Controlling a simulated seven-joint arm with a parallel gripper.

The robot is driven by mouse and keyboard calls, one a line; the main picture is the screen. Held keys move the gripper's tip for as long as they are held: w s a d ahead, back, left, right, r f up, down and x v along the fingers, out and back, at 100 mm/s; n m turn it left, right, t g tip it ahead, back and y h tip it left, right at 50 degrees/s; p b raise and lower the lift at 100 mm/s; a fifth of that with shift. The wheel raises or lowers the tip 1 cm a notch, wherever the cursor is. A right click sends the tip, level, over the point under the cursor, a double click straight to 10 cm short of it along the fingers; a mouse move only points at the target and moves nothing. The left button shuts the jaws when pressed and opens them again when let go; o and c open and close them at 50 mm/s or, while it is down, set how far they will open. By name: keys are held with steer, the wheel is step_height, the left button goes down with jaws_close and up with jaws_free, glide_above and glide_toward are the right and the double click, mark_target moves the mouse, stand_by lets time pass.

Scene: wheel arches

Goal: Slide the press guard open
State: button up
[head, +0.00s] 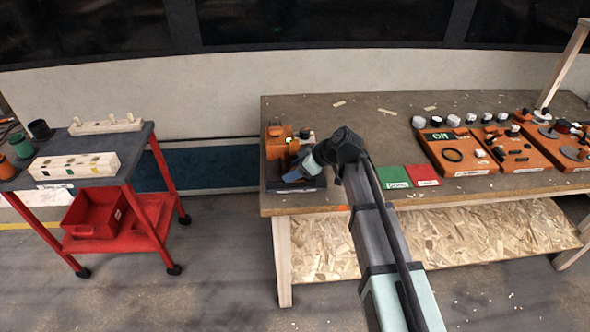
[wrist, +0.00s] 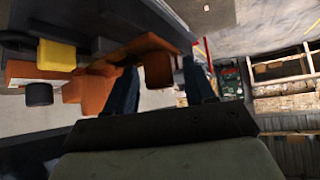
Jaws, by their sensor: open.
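The orange press (head: 277,141) stands at the left end of the workbench in the head view. My gripper (head: 294,174) reaches down to its front right side and hides part of it. In the wrist view my gripper (wrist: 159,66) is open, with one dark finger on each side of an orange-brown block (wrist: 157,72). The block looks like the handle of the press guard, joined to an orange arm. I cannot tell whether the fingers touch it. A yellow block (wrist: 56,55) and a dark round knob (wrist: 39,94) show to the left. The rest of the guard is unclear.
The workbench (head: 375,122) carries a green card (head: 393,176), a red card (head: 422,175) and orange part boards (head: 455,152) to the right. A red trolley (head: 130,229) stands apart to the left. Bare bench top lies behind my arm.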

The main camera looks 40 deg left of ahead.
jaws_close()
stand_by(0.4)
steer(key=s+a, duration=0.4)
steer(key=shift+s+a, duration=0.35)
jaws_free()
steer(key=shift+r, duration=0.1)
steer(key=v, duration=1.3)
steer(key=shift+d+r, duration=0.2)
steer(key=shift+d, duration=0.05)
